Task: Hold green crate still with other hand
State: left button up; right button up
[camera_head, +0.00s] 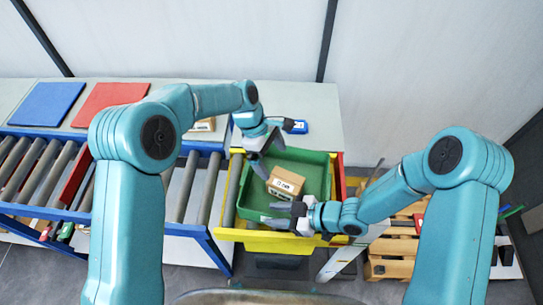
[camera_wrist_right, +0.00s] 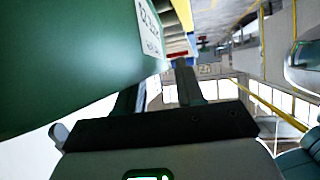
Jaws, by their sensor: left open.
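The green crate (camera_head: 318,170) sits in a yellow frame at the centre of the head view, with a cardboard box (camera_head: 285,183) inside it. My left gripper (camera_head: 264,152) is open and empty over the crate's left side, up and left of the box. In the right wrist view, the crate's green wall (camera_wrist_right: 70,60) with a white label fills the upper left. The right fingers (camera_wrist_right: 160,90) stand apart beside it, with background showing between them. Whether they touch the wall is unclear.
A roller conveyor (camera_head: 40,170) with a blue frame runs at the left. Behind it lie a blue mat (camera_head: 46,104) and a red mat (camera_head: 108,102) on a grey table. Another cardboard box (camera_head: 204,125) sits behind my left arm. Wooden pallets (camera_head: 390,250) stand at the right.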

jog(key=v, duration=1.2)
jog(key=shift+s, duration=0.1)
